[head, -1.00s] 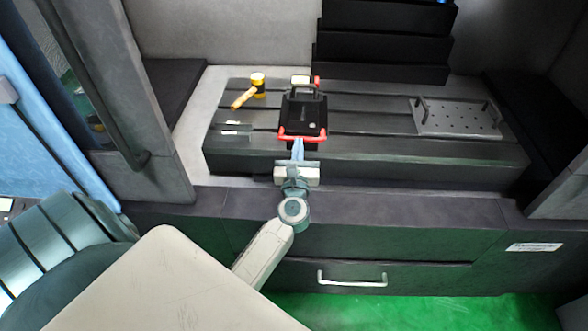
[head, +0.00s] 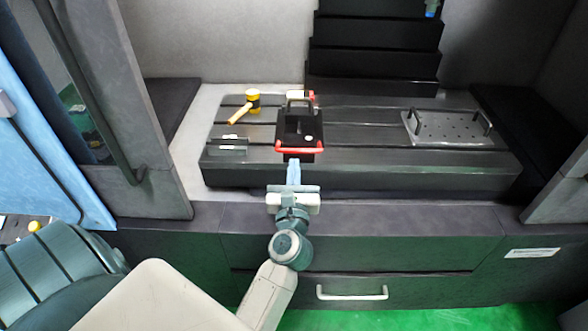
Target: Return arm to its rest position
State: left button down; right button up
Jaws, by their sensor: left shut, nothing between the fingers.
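My left gripper (head: 294,172) is shut and empty, in the head view just in front of the dark slotted machine table. Its fingertips are close below the front edge of a black holder with red edges (head: 300,130); I cannot tell whether they touch it. My left arm reaches in from the bottom left of the picture, its wrist over the front ledge. My right gripper is not in view.
The slotted table (head: 370,165) also bears a yellow mallet (head: 245,105), a small grey block (head: 228,146) and a perforated plate with two handles (head: 450,129). Black steps (head: 372,62) rise behind. A drawer with a handle (head: 352,293) lies below. A dark side post (head: 135,150) stands left.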

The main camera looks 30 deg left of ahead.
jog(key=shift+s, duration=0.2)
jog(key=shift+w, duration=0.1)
